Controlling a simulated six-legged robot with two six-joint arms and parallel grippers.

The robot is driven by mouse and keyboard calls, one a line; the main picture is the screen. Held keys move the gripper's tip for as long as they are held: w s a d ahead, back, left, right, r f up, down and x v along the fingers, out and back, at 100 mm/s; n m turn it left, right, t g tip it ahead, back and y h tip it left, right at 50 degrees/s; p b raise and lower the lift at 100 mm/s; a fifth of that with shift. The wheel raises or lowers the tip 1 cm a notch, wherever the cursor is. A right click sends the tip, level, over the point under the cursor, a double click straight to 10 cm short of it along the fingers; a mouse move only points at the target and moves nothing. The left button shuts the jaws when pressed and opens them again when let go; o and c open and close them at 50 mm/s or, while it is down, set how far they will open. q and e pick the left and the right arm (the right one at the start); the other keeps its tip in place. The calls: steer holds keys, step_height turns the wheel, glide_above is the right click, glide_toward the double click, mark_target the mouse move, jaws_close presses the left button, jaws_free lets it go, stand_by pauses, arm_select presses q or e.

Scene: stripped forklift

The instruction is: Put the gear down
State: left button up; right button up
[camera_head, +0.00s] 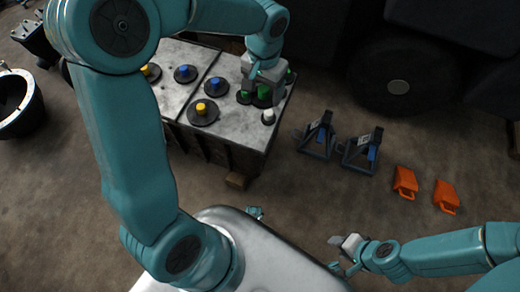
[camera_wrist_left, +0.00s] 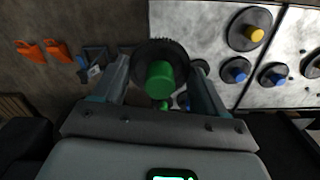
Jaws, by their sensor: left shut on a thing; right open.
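A dark toothed gear (camera_wrist_left: 146,50) with a green hub (camera_wrist_left: 160,76) sits between the fingers of my left gripper (camera_wrist_left: 162,88) in the left wrist view. In the head view my left gripper (camera_head: 262,88) is shut on it over the right end of a grey-topped metal box (camera_head: 238,75). The gripper hides most of the gear there, and I cannot tell whether the gear touches the box top. My right gripper (camera_head: 338,254) is open and empty at the lower right, away from the box.
Gears with yellow (camera_head: 202,112) and blue (camera_head: 211,87) hubs sit on the box top. A small white-topped piece (camera_head: 268,117) stands near its right edge. Two dark stands (camera_head: 317,135) and two orange pieces (camera_head: 405,182) are on the floor to the right, below a large wheel (camera_head: 398,85).

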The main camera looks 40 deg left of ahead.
arm_select(q)
steer(key=s+b, duration=0.1)
steer(key=b, duration=0.1)
steer(key=shift+s+a+b, duration=0.15)
steer(key=shift+a+b, duration=0.25)
steer(key=b, duration=0.5)
glide_above(258, 138)
step_height(258, 138, down, 13)
steer(key=shift+f+b, duration=1)
steer(key=shift+f, duration=2.15)
arm_select(e)
step_height(258, 138, down, 12)
steer(key=shift+w+r, duration=0.15)
steer(key=shift+w, duration=0.1)
steer(key=shift+d, duration=0.1)
arm_select(q)
steer(key=shift+f, duration=0.15)
steer(key=o, duration=1)
